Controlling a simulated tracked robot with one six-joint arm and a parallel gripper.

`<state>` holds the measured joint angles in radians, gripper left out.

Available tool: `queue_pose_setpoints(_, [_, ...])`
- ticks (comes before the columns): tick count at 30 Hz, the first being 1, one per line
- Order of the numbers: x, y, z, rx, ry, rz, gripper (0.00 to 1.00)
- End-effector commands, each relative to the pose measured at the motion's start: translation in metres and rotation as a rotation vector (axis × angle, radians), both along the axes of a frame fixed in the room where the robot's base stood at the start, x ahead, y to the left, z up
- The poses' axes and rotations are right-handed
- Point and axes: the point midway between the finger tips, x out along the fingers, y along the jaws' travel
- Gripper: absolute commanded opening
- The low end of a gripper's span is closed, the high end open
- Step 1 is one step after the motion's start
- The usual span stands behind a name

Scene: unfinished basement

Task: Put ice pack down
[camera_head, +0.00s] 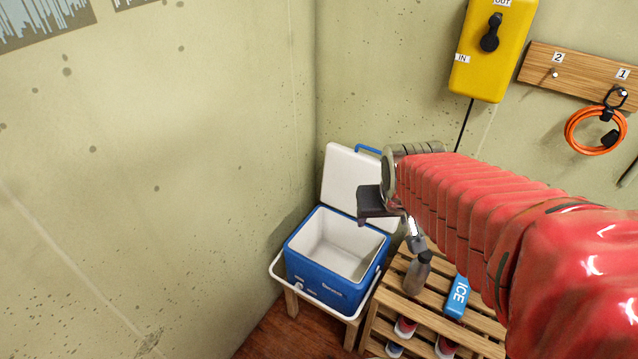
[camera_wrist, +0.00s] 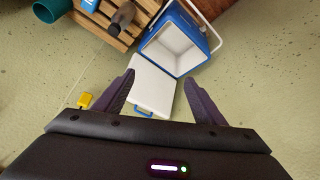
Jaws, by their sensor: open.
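A blue ice pack (camera_head: 457,297) marked "ICE" lies on the slatted wooden rack. In the wrist view a small part of a blue thing marked with white letters (camera_wrist: 89,5) shows at the top edge. My gripper (camera_head: 385,207) is above the rack and the right side of the cooler, in front of its raised lid. In the wrist view my gripper (camera_wrist: 160,90) has its two fingers wide apart with nothing between them. The ice pack is below and to the right of my gripper in the head view, apart from it.
A blue and white cooler (camera_head: 322,291) stands open on a low stand, its visible inside empty. A grey bottle (camera_head: 417,273) stands on the slatted rack (camera_head: 399,308). A yellow box (camera_head: 492,45) and an orange cable coil (camera_head: 594,131) hang on the wall.

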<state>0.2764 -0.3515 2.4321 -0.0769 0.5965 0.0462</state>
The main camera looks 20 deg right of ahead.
Motion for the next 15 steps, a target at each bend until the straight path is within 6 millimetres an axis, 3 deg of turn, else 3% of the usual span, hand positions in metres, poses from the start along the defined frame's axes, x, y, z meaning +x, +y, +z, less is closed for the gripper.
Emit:
queue_pose_setpoints(6, [-0.027,0.05,0.032,0.012,-0.019,0.106,0.64])
queue_pose_setpoints(15, [-0.073,0.103,0.059,0.035,-0.034,0.243,0.64])
